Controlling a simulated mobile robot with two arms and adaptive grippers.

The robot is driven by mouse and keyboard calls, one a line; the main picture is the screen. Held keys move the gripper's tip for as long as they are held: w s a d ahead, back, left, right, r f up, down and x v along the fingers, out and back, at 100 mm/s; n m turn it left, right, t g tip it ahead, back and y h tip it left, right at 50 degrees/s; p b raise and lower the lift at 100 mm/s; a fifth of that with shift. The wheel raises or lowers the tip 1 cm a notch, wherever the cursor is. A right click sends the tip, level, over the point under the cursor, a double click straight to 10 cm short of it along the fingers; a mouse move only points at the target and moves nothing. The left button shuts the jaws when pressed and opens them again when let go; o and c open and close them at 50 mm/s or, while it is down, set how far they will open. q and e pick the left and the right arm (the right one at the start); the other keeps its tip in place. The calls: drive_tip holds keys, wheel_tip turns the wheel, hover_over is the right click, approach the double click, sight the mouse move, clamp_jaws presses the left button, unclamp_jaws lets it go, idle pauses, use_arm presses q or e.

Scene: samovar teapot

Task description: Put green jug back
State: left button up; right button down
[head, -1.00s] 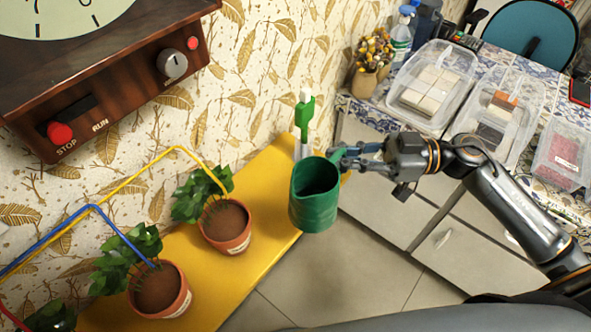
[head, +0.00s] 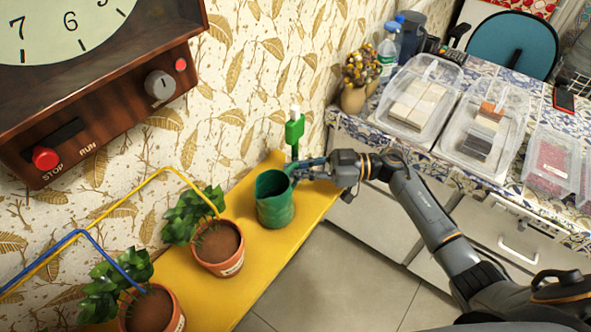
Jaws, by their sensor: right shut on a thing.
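The green jug (head: 274,203) is upright over the right end of the yellow shelf (head: 262,244). My right gripper (head: 305,169) comes in from the right and is shut on the jug's handle. The fingers partly hide the handle. A green and white upright piece (head: 295,132) stands just behind the jug at the shelf's end. My left gripper is not in view.
Potted plants (head: 218,247) stand along the shelf to the left, with blue and yellow tubes (head: 165,172) above them. A wooden timer box (head: 95,80) hangs upper left. A tiled counter with clear plastic boxes (head: 422,97) is at right.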

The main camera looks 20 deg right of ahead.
drive_tip(key=shift+f, duration=0.25)
drive_tip(key=shift+f, duration=0.15)
drive_tip(key=c, duration=1.7)
unclamp_jaws()
drive_tip(key=d, duration=0.3)
drive_tip(key=s+d+b, duration=0.1)
drive_tip(key=d, duration=0.3)
drive_tip(key=s+d+b, duration=0.1)
drive_tip(key=d, duration=0.3)
drive_tip(key=shift+s, duration=0.15)
drive_tip(key=shift+s+d, duration=0.1)
drive_tip(key=shift+d, duration=0.3)
